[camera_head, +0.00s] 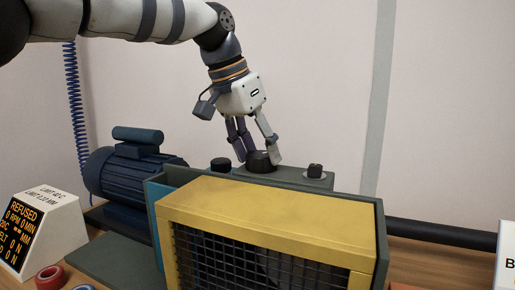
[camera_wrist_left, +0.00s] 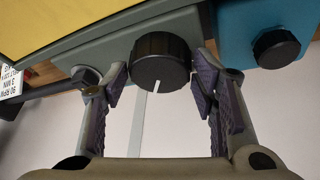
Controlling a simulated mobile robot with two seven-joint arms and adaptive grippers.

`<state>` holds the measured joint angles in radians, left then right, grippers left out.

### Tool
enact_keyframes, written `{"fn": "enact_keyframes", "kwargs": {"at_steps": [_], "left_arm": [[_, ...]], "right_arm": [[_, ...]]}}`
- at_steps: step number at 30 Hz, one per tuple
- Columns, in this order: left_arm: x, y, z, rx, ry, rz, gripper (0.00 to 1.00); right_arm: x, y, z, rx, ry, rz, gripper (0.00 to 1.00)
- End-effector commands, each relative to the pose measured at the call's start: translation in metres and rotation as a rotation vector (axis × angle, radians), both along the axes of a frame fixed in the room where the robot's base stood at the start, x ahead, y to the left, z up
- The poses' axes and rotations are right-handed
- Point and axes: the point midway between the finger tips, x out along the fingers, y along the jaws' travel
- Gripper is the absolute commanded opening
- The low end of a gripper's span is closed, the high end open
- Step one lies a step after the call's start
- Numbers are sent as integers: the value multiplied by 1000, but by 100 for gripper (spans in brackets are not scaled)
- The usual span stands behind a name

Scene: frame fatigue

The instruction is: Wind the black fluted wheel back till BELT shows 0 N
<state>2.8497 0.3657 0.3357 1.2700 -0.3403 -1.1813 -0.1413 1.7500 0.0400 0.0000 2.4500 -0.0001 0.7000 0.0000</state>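The black fluted wheel (camera_head: 261,162) is on the grey-green top plate behind the yellow guard. In the left wrist view the wheel (camera_wrist_left: 160,62) has a ribbed rim and a white pointer line. My left gripper (camera_head: 256,148) comes down over it. Its fingers (camera_wrist_left: 157,88) are spread on either side of the wheel, with a visible gap on the left and a narrower one on the right. The display (camera_head: 22,233) on the white box shows orange text: REFUSED, 0 RPM, and a partly cut-off line that appears to read BELT 0 N. My right gripper is out of view.
The yellow guard (camera_head: 270,205) stands in front. A blue motor (camera_head: 128,172) is at left.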

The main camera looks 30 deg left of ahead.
Motion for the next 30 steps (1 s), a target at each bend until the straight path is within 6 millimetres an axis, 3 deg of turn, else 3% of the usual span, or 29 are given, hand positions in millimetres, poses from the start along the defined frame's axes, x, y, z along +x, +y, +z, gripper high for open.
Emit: {"fn": "enact_keyframes", "kwargs": {"at_steps": [11, 14, 24, 30], "left_arm": [[-1, 1, 2, 1, 0, -2, 69], [-5, 3, 17, 0, -4, -1, 69], [-35, 18, 96, 1, -4, 0, 69], [-41, 21, 110, 1, 1, -2, 69]], "right_arm": [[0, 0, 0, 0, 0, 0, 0], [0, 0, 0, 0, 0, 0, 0], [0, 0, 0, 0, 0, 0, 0], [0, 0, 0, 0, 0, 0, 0]]}}
